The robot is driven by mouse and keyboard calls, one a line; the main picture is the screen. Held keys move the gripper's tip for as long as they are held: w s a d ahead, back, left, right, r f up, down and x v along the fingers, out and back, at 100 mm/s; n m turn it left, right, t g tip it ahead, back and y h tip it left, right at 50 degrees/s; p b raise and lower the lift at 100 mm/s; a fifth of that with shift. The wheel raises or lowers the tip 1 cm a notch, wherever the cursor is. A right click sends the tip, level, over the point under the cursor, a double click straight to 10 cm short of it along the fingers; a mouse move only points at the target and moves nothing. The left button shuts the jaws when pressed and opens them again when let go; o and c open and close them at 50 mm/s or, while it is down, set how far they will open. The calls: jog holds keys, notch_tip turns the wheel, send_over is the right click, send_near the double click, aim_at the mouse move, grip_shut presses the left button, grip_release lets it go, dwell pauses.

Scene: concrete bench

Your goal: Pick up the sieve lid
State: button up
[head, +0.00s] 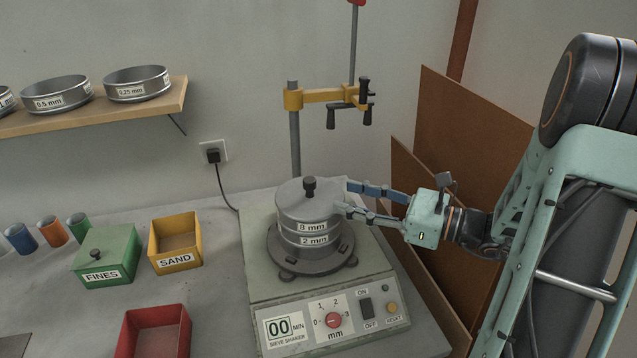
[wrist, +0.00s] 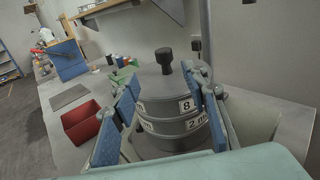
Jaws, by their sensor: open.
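The grey sieve lid (head: 308,203) with a black knob (head: 309,186) sits flat on top of the sieve stack, above the 8 mm sieve (head: 312,227) and the 2 mm sieve (head: 314,240). The lid also shows in the wrist view (wrist: 170,82). My gripper (head: 345,197) is open and comes in from the right at about lid height. In the wrist view its blue-padded fingers stand on either side of the upper stack, with the lid between them. I cannot tell whether either finger touches the lid or sieve.
The stack stands on the sieve shaker (head: 340,318). A clamp stand (head: 295,130) rises behind it. Left on the bench are a green FINES box (head: 104,265), a yellow SAND box (head: 175,260) and a red box (head: 150,318). Brown boards (head: 425,220) lean close to my arm.

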aim_at(315, 182)
jog(key=shift+m+t, duration=0.4)
jog(key=shift+m, duration=0.2)
jog(key=x, duration=0.5)
jog(key=shift+r+p, duration=0.1)
jog(key=shift+p, duration=0.25)
jog(key=shift+r+p+x, duration=0.1)
jog(key=shift+p+x, duration=0.2)
jog(key=shift+x, duration=1.05)
jog(key=shift+r+p+x, duration=0.15)
jog(key=shift+p+x, duration=0.15)
jog(key=shift+x, duration=1.05)
jog(key=shift+w+d, duration=0.1)
jog(key=shift+w, duration=0.1)
